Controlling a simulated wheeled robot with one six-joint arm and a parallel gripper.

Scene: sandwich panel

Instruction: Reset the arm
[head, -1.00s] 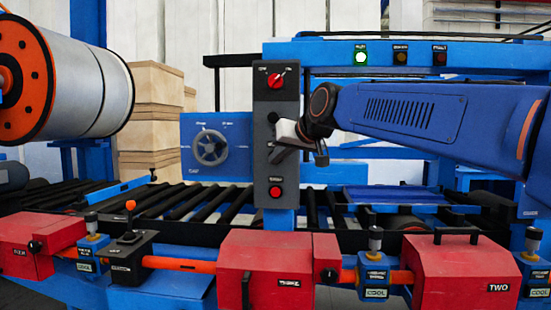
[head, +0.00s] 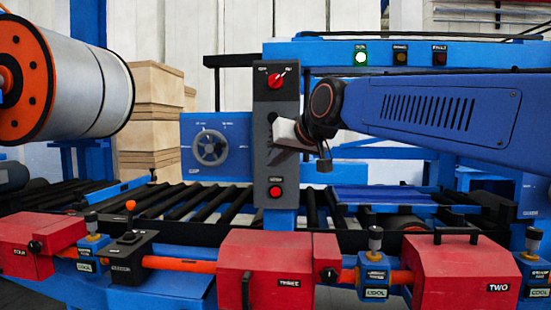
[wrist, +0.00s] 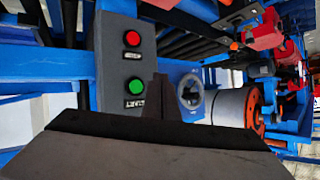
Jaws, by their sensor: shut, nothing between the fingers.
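My gripper (head: 281,149) is in front of the grey control post (head: 276,110), at about its middle height, and partly covers it. The fingers look dark and are hard to separate from the post, so I cannot tell whether they touch it. In the wrist view my gripper (wrist: 160,95) shows shut and empty. My blue arm reaches in from the right. The post carries a red rotary knob (head: 277,80) above my gripper and a red button (head: 275,191) below it. The wrist view shows a red button (wrist: 132,38) and a green button (wrist: 135,86) on a grey panel.
A blue box with a grey handwheel (head: 210,148) stands left of the post. A roller conveyor (head: 190,203) runs behind red boxes, one marked THREE (head: 262,268). A large coil (head: 85,85) hangs at the left. A green lamp (head: 361,58) is lit on the upper beam.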

